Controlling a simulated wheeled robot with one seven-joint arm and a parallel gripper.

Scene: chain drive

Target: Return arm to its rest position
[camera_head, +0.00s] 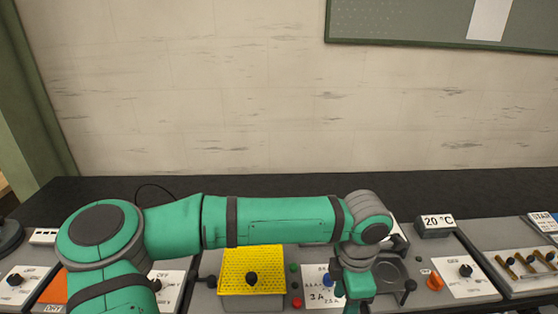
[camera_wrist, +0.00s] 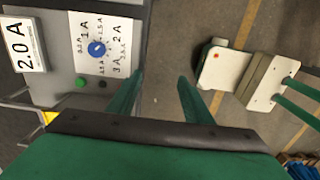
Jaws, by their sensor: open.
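My arm is green with grey joints and reaches across the head view from the left to the right of centre, above the control panels. My gripper (camera_head: 357,290) hangs down at its end, partly cut by the bottom edge of the picture. In the wrist view my gripper (camera_wrist: 158,82) shows two green fingers spread apart with nothing between them. The fingers are over the front edge of a grey panel (camera_wrist: 65,60), with floor (camera_wrist: 160,40) visible between and beyond them.
A black bench (camera_head: 450,190) runs along the wall. The wrist view shows a blue dial (camera_wrist: 96,48) and a "2.0 A" display (camera_wrist: 25,45).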

